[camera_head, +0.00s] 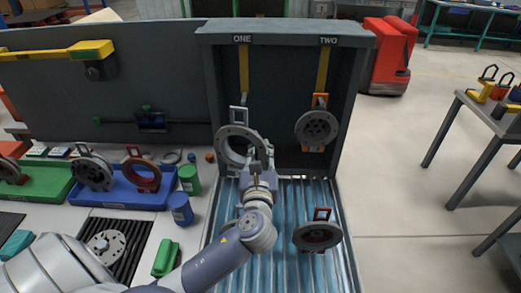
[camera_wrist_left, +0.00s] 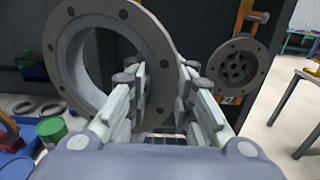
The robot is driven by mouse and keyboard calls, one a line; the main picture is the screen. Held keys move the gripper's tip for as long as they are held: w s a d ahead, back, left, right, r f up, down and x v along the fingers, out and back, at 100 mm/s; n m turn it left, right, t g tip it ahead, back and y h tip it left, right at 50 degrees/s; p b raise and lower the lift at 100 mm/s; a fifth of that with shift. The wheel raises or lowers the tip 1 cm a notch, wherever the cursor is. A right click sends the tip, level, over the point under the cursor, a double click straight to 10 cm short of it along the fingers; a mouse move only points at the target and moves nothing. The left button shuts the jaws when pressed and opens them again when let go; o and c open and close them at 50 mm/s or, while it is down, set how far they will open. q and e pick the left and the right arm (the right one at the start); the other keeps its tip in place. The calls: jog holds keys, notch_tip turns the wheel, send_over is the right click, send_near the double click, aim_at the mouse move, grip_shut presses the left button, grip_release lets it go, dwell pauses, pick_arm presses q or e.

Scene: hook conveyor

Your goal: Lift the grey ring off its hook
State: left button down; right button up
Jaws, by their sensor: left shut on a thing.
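The grey ring (camera_head: 231,153) is a wide flat ring with bolt holes and a large open centre. It is upright in the dark cabinet below the label ONE, with a grey hanger loop (camera_head: 238,114) at its top, under a yellow strap hook (camera_head: 243,70). I cannot tell whether the loop still bears on the hook. My left gripper (camera_head: 258,168) is shut on the ring's lower right rim. The left wrist view shows the ring (camera_wrist_left: 68,55) large, its rim between the fingers (camera_wrist_left: 160,92). My right gripper is not in view.
A grey flange (camera_head: 316,128) with an orange hanger hangs below TWO. A dark flange with a red loop (camera_head: 317,236) lies on the slatted blue floor (camera_head: 290,205). Left are a blue tray (camera_head: 122,200), a green can (camera_head: 189,180) and a blue can (camera_head: 180,209). The cabinet walls (camera_head: 354,100) bound the space.

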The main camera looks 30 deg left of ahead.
pick_arm(q)
jog(key=shift+p+v, duration=0.95)
jog(key=shift+v, duration=2.4)
jog(key=v, duration=0.6)
jog(key=shift+p, duration=0.45)
jog(key=shift+s+d, duration=0.1)
jog(key=shift+d, duration=0.05)
notch_tip(320, 180, up, 3)
jog(key=p, duration=0.3)
jog(key=shift+f, duration=0.1)
